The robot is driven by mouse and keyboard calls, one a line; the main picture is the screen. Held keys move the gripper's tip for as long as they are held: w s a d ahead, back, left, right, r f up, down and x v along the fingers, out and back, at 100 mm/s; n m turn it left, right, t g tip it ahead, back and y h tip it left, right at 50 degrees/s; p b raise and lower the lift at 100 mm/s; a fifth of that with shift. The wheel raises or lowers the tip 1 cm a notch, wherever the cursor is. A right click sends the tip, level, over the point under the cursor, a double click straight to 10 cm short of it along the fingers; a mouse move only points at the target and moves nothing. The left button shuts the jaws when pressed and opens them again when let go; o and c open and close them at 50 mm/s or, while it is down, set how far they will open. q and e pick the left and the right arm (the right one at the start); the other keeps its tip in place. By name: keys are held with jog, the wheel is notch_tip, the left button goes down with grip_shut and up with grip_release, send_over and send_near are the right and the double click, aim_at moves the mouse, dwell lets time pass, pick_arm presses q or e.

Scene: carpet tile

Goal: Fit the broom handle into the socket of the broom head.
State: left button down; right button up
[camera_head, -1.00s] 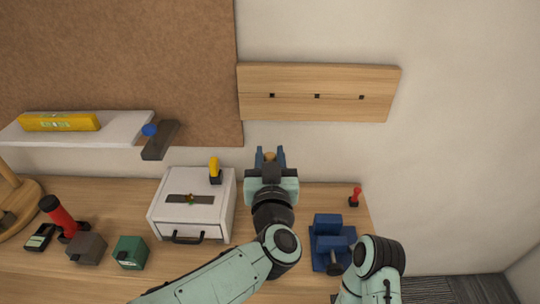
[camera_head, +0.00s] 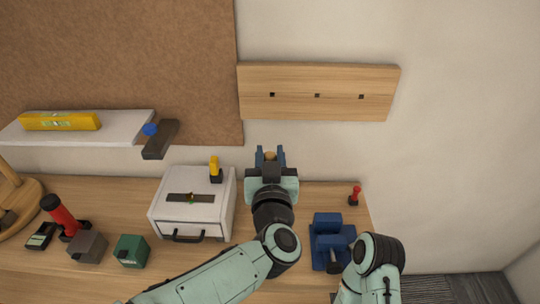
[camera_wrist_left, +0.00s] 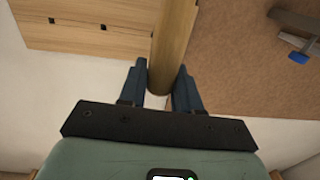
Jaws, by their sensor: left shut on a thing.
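My left gripper (camera_head: 270,158) is shut on the broom handle, a round light-wood pole. In the head view the handle (camera_head: 270,155) shows only as a small round wooden end between the fingers. In the left wrist view the handle (camera_wrist_left: 175,38) runs up and away from between the blue fingers (camera_wrist_left: 160,90). A small pale patch shows below its near end; I cannot tell what it is. I cannot make out the broom head or its socket in any view. My right arm shows at the lower right of the head view, but its gripper does not.
A white drawer box (camera_head: 190,215) stands left of my left arm, and a blue vise (camera_head: 328,236) stands right of it. A wooden wall board (camera_head: 318,108) with dark holes hangs behind. A shelf (camera_head: 120,124) holds a yellow level. Tools and boxes crowd the bench's left.

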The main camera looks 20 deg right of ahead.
jog(key=shift+w+r, duration=0.1)
jog(key=shift+r, duration=0.1)
pick_arm(q)
jog(key=shift+f, duration=0.2)
pick_arm(e)
jog(key=shift+f, duration=0.15)
dwell(0.4)
